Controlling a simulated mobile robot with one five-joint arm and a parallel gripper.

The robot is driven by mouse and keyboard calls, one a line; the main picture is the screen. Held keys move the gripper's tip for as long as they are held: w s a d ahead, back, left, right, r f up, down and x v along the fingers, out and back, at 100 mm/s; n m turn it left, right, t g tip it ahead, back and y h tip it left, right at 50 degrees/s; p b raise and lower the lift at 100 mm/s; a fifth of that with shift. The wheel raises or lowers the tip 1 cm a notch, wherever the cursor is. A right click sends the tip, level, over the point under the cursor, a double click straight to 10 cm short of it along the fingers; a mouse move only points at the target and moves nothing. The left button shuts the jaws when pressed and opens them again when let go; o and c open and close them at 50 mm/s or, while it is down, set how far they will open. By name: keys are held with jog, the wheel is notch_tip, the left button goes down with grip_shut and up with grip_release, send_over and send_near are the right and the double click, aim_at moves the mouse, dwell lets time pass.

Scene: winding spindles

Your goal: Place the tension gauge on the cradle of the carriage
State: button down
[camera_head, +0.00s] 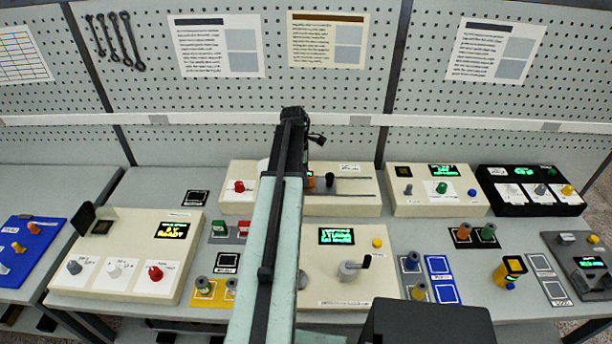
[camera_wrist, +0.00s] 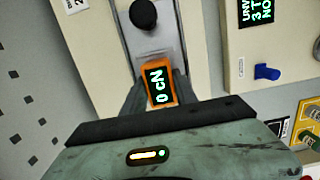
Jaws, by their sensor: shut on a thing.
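The tension gauge (camera_wrist: 158,86) is a small orange block with a dark screen reading "0 cN" in the wrist view. My gripper (camera_wrist: 156,92) is shut on it, a dark finger on each side. A bit of its orange also shows beside my arm in the head view (camera_head: 310,181). The gauge is over the near end of a grey metal strip with a black knob (camera_wrist: 143,13), apparently the carriage. The knob also shows in the head view (camera_head: 330,179). I cannot tell whether the gauge touches the cradle, which is hidden beneath it.
The carriage's long cream unit (camera_head: 355,203) stands at the back, partly behind my arm. A cream crank panel (camera_head: 380,283) is in front of it. Other control panels (camera_head: 135,260) and a black panel (camera_head: 530,190) stand to the sides. A yellow-black device (camera_head: 511,270) stands at the right.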

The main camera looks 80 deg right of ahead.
jog(key=shift+f, duration=0.25)
jog(key=c, duration=1)
grip_release()
jog(key=shift+r, duration=0.1)
jog(key=shift+o, duration=0.2)
jog(key=shift+r, duration=0.1)
notch_tip(320, 180, up, 12)
jog(key=w+p, duration=0.1)
jog(key=p, duration=1.1)
jog(key=shift+w, duration=0.4)
jog(key=shift+a, duration=0.1)
